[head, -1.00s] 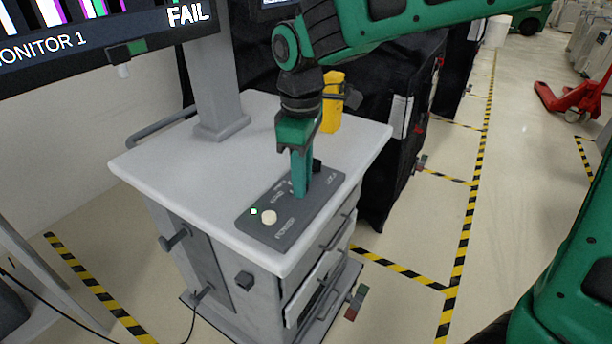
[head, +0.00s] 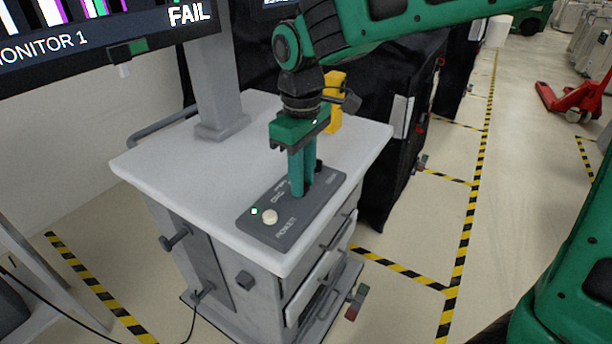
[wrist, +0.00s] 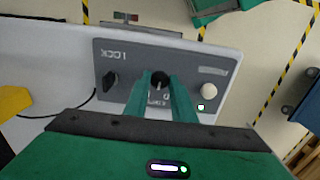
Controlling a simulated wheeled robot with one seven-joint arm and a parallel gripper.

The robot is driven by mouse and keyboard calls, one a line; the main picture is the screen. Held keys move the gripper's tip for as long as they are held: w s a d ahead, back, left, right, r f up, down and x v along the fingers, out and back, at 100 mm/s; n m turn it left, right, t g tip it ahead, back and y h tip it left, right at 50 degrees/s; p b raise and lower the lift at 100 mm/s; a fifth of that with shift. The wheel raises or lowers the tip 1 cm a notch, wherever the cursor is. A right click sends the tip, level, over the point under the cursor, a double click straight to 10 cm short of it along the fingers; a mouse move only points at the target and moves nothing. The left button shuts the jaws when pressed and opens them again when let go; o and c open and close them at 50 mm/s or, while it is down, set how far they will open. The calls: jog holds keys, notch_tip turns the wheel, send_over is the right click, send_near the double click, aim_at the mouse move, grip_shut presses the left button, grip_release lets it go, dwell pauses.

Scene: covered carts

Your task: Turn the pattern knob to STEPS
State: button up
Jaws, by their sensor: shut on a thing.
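The grey control panel (head: 262,233) lies on the cart top and also shows in the wrist view (wrist: 225,62). In the wrist view a dark knob (wrist: 159,79) sits in the middle of the panel, between my fingertips. My gripper (head: 302,191) points down with its fingers closed around this knob; the fingers also show in the wrist view (wrist: 160,88). The small print by the knob is partly covered, and I cannot read where it points. In the head view my fingers hide the knob. The monitor (head: 110,40) shows coloured stripes and FAIL.
A second black knob (wrist: 111,81) stands by the LOCK label. A cream round button (head: 270,216) and a lit green lamp (head: 254,211) are by the POWER label. A yellow object (head: 336,100) stands behind my gripper. The cart top's left side (head: 190,165) is clear.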

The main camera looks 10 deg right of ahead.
jog(key=o, duration=1.1)
jog(key=shift+w+a, duration=0.1)
jog(key=shift+a, duration=0.05)
jog(key=shift+c, duration=0.2)
notch_tip(320, 180, up, 11)
jog(key=shift+f, duration=0.1)
